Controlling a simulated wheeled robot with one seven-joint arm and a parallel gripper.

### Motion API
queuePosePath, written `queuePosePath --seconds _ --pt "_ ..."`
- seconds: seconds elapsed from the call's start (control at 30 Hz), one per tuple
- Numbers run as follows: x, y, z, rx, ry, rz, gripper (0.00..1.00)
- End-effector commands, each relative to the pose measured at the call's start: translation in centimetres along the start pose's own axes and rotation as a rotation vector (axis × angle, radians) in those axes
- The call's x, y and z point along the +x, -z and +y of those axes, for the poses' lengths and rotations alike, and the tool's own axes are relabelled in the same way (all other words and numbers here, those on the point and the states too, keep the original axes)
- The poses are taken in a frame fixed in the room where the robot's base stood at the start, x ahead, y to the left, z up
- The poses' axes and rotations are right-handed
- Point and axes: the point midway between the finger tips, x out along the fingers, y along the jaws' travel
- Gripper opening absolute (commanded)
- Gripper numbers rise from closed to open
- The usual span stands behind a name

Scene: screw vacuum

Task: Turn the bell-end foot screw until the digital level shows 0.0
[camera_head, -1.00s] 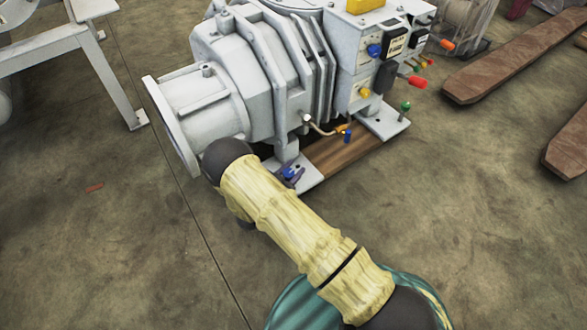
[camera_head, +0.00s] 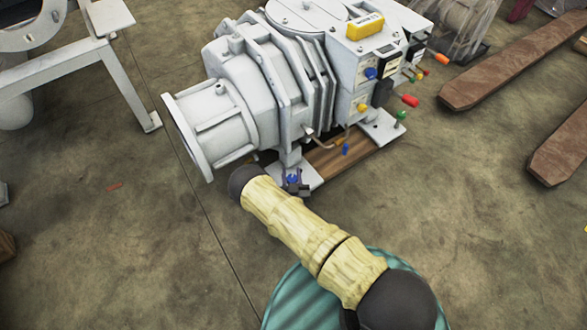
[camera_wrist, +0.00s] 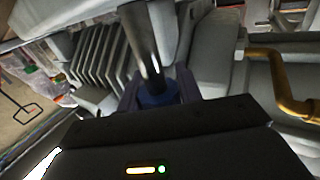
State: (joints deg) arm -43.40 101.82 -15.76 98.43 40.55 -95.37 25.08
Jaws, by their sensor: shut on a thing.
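The grey screw vacuum pump (camera_head: 240,88) stands on feet with a flanged bell end at left. The bell-end foot screw (camera_head: 292,179) has a blue head at the near foot plate. In the wrist view the blue screw head (camera_wrist: 157,94) sits between the jaws, below a shiny metal shaft. My gripper (camera_head: 301,188) is at this foot, shut on the screw head; my gripper also shows in the wrist view (camera_wrist: 160,101). The digital level (camera_head: 366,26) is a yellow box on the pump's top. Its reading is too small to make out.
A green foot screw (camera_head: 401,115) and a blue one (camera_head: 345,149) stand along the wooden base (camera_head: 338,160). Red and orange knobs stick out at the right end. A brass pipe (camera_wrist: 282,84) is close by in the wrist view. Open floor lies in front.

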Motion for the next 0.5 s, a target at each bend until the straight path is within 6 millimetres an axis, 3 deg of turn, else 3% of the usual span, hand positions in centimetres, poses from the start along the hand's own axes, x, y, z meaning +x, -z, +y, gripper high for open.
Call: queuePosePath --seconds 0.5 --pt "0.03 0.03 -0.31 0.001 0.134 0.003 0.12"
